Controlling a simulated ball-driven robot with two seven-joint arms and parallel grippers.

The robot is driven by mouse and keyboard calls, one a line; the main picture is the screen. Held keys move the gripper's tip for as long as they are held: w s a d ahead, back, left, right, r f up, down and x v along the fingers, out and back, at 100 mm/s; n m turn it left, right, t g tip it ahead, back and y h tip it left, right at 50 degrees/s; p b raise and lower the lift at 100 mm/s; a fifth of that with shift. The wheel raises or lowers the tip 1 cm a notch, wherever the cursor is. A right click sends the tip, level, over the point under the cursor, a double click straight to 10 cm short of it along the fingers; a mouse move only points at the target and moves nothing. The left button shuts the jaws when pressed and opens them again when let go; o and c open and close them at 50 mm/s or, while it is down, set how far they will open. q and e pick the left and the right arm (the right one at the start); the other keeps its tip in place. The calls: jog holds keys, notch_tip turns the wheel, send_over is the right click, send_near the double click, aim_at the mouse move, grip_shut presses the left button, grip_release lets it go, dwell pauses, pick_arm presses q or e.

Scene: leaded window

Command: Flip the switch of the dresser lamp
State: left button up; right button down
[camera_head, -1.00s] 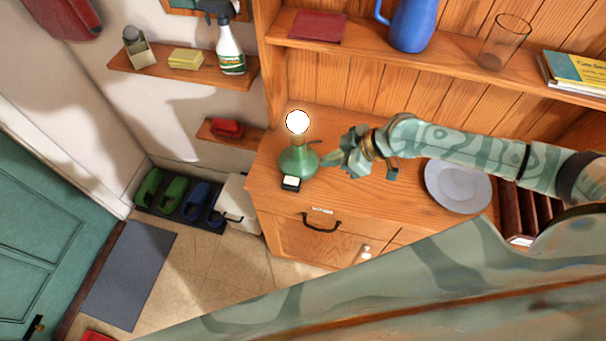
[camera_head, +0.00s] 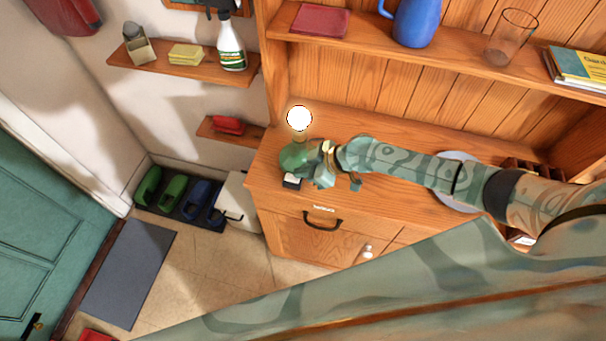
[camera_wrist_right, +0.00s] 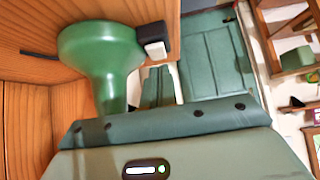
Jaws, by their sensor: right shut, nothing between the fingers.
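The dresser lamp (camera_head: 294,157) has a green base and a round white bulb, and stands on the left end of the wooden dresser top. Its switch (camera_head: 291,182), a white rocker in a black housing, sits at the lamp's front foot. In the right wrist view the green lamp base (camera_wrist_right: 100,50) and the switch (camera_wrist_right: 155,47) show near the top. My right gripper (camera_head: 318,166) is shut and empty, close to the right side of the lamp base and the switch. I cannot tell whether it touches them. My left gripper is not in view.
A grey plate (camera_head: 452,206) lies to the right, partly hidden by my right arm. A shelf above holds a blue jug (camera_head: 416,22) and a clear glass (camera_head: 511,38). The dresser front has a dark drawer handle (camera_head: 322,223).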

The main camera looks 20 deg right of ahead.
jog(key=shift+f, duration=0.85)
jog(key=shift+f+b, duration=0.3)
jog(key=shift+b, duration=0.25)
jog(key=shift+s+d, duration=0.1)
jog(key=shift+r, duration=0.1)
jog(key=shift+r+p, duration=0.6)
jog(key=shift+r, duration=0.2)
